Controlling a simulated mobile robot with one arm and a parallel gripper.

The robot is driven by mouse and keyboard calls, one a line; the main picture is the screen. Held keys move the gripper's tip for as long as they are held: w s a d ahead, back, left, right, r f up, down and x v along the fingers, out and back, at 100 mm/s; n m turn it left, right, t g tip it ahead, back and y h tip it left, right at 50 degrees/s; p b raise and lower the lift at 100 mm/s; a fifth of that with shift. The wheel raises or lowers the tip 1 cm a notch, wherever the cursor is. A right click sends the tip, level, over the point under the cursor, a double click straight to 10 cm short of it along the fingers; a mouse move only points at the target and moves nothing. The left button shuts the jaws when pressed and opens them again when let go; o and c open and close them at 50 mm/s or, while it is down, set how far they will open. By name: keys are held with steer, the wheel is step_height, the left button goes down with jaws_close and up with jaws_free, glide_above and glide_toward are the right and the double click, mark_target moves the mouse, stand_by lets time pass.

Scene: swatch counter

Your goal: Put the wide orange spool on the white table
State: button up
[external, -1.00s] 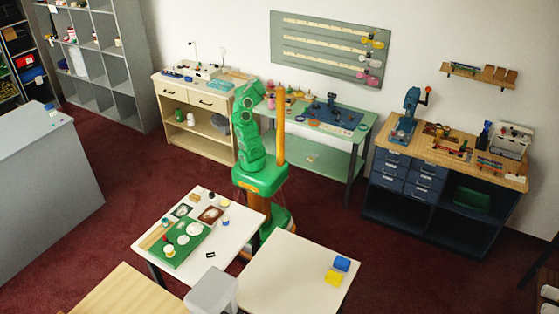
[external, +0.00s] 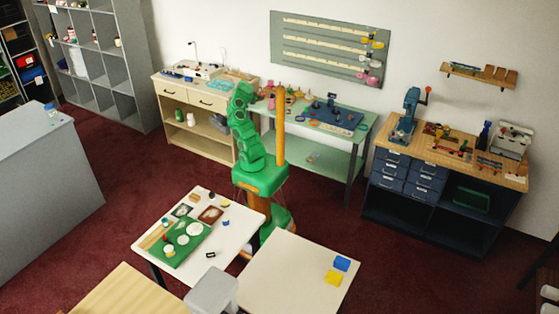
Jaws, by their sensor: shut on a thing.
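My green arm rises from its base between the tables and the back wall, its upper part in front of the left end of the green workbench (external: 345,141). My gripper is hidden behind my own arm, so its jaws and anything in them do not show. Several small pink and orange spool-like items (external: 271,103) stand at that end of the workbench. I cannot tell which, if any, is the wide orange spool. A white table (external: 239,232) stands in front of my base, with a green mat (external: 187,262) and small round items on it.
A wooden cabinet (external: 205,101) stands at the back left.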

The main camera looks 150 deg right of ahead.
glide_above(260, 107)
steer(key=shift+w+f, duration=0.2)
steer(key=shift+f, duration=2.15)
steer(key=shift+d+f, duration=0.1)
steer(key=shift+f, duration=1.5)
steer(key=o, duration=1.1)
steer(key=shift+f, duration=0.15)
steer(key=shift+r, duration=0.2)
steer(key=shift+v, duration=5.95)
steer(key=shift+f, duration=0.1)
